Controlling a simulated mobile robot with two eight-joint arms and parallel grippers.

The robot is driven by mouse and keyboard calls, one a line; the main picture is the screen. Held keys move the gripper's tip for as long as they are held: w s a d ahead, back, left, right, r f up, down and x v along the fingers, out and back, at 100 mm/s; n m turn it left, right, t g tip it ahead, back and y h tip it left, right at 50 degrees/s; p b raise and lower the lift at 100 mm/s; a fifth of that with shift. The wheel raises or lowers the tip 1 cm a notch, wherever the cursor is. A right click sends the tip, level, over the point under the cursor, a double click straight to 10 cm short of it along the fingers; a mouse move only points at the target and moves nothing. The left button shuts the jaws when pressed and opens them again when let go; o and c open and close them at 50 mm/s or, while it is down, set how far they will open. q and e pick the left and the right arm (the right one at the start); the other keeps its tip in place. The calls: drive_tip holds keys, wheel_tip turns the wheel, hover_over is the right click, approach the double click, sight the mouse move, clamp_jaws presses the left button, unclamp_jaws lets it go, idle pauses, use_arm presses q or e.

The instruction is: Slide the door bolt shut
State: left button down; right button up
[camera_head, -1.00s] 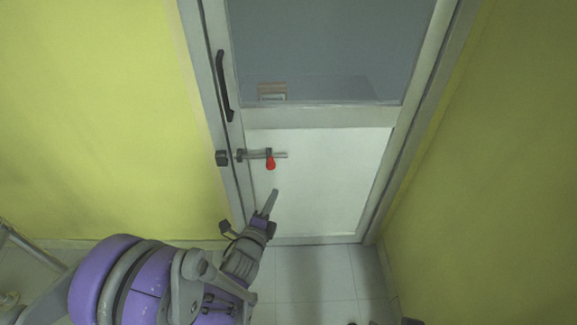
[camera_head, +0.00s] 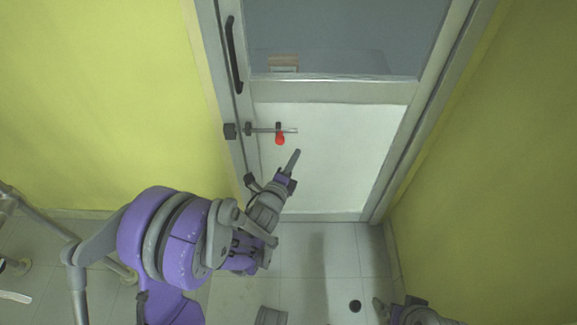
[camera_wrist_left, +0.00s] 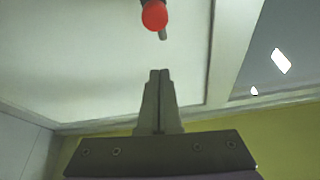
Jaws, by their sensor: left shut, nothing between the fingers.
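The door bolt (camera_head: 263,130) is a thin grey rod lying level on the white lower panel of the door (camera_head: 340,150), with a red knob (camera_head: 280,140) hanging from it. Its left end is close to a dark catch block (camera_head: 230,131) on the frame; whether it enters the block is too small to tell. My left gripper (camera_head: 297,153) is shut and empty, just below and right of the red knob, apart from it. In the left wrist view the red knob (camera_wrist_left: 154,15) is at the top, beyond the closed fingertips (camera_wrist_left: 159,73).
A dark vertical handle (camera_head: 234,55) is above the bolt on the door's left side. A glass pane (camera_head: 350,40) fills the upper door. Yellow walls (camera_head: 100,110) stand on both sides.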

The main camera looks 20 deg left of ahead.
use_arm(q)
drive_tip(key=w+a, duration=0.1)
drive_tip(key=w+a+b, duration=0.1)
drive_tip(key=w+a, duration=0.1)
drive_tip(key=shift+a+r, duration=0.2)
drive_tip(key=shift+a, duration=0.05)
use_arm(e)
drive_tip(key=shift+w+f, duration=0.15)
drive_tip(key=shift+f, duration=0.55)
use_arm(q)
drive_tip(key=shift+s+a, duration=0.1)
use_arm(e)
drive_tip(key=shift+a, duration=0.15)
